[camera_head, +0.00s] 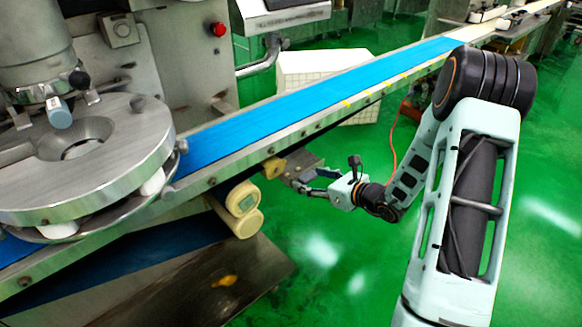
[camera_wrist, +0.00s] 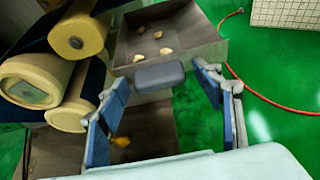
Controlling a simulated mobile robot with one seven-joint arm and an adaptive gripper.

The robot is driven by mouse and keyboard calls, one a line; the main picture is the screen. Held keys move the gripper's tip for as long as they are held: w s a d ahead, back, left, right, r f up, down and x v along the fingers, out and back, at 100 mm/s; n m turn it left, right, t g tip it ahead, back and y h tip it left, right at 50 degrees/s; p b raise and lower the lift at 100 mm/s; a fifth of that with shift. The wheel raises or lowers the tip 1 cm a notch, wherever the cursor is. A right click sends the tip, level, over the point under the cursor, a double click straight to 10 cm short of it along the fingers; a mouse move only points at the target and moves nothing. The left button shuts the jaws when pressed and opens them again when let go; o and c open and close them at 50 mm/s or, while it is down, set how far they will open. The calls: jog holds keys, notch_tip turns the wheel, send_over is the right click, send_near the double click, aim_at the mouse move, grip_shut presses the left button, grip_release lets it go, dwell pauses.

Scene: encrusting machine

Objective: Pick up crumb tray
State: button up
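The crumb tray (camera_wrist: 215,48) is a dark metal tray with several pale crumbs in it, at the top middle of the wrist view. A grey block-shaped handle (camera_wrist: 160,75) sits at its near edge. In the head view the tray (camera_head: 303,160) shows small under the conveyor's near side. My gripper (camera_wrist: 162,79) is open, with one blue-padded finger on each side of the handle; I see gaps between handle and pads. In the head view my gripper (camera_head: 303,183) is just below the tray, and the handle is hard to make out there.
Cream rollers (camera_wrist: 77,35) stand close left of the tray. A lower metal plate (camera_head: 265,265) bears an orange-yellow crumb (camera_head: 225,281). The blue conveyor belt (camera_head: 320,90) runs above. A red hose (camera_wrist: 265,98) lies on the green floor, which is open at right.

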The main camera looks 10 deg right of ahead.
jog(key=c, duration=1.2)
jog(key=shift+r, duration=0.1)
